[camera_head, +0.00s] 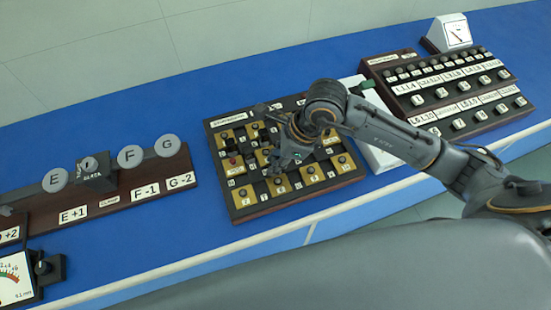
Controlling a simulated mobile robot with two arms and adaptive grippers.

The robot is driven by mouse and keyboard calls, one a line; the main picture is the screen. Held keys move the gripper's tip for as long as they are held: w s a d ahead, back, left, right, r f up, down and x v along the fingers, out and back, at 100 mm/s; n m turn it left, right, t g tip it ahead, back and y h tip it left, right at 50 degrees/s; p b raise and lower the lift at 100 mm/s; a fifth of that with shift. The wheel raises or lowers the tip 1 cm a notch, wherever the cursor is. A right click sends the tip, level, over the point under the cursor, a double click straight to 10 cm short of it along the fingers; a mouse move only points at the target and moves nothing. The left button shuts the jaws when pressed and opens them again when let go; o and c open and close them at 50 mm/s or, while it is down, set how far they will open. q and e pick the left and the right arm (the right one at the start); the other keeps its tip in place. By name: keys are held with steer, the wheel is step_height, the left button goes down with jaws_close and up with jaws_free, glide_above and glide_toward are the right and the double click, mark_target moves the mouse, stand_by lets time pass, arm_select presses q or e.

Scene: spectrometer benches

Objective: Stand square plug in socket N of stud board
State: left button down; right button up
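The stud board (240,213) is a dark wooden panel with gold and black labelled squares, several carrying round studs. It lies on the blue bench near the middle of the head view. My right gripper (283,160) hangs over the middle of the board, its arm coming in from the right. The gripper and wrist hide several squares at the board's centre and upper right. The fingers are small and dark, and I cannot tell whether they hold anything. I cannot pick out the square plug or read the letter N. My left gripper is out of view.
A white box (378,158) stands right of the board, partly behind my arm. A stepped keyed panel (385,75) and a white meter (453,33) stand at the far right. A rack with round discs (130,203) stands left. Blue bench (110,115) behind the rack is clear.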

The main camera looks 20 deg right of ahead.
steer(key=o, duration=0.3)
steer(key=shift+o, duration=0.2)
steer(key=shift+r, duration=0.3)
steer(key=b+v, duration=0.1)
steer(key=v, duration=1)
steer(key=shift+d+r, duration=0.25)
steer(key=shift+r, duration=0.05)
steer(key=shift+s, duration=0.1)
